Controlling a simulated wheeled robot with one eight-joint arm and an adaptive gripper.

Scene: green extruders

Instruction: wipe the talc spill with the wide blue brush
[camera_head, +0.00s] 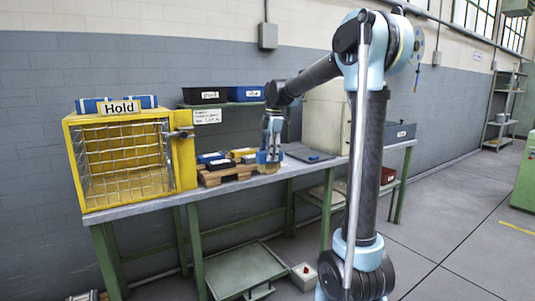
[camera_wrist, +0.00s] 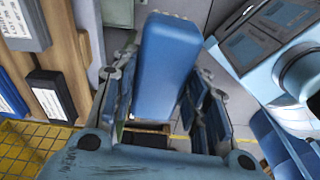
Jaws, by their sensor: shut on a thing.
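My gripper (camera_head: 269,148) hangs down over the workbench, just right of the wooden pallet. In the wrist view my gripper (camera_wrist: 160,88) is shut on a blue block-shaped thing (camera_wrist: 167,62), which looks like the wide blue brush. I cannot make out the talc spill in either view.
The workbench (camera_head: 150,208) carries a yellow mesh cage (camera_head: 185,158) marked "Hold" at left. A wooden pallet (camera_head: 212,179) with several small boxes stands close left of my gripper. A dark flat panel (camera_head: 308,153) lies to the right. Labelled bins (camera_head: 246,94) sit on a shelf behind.

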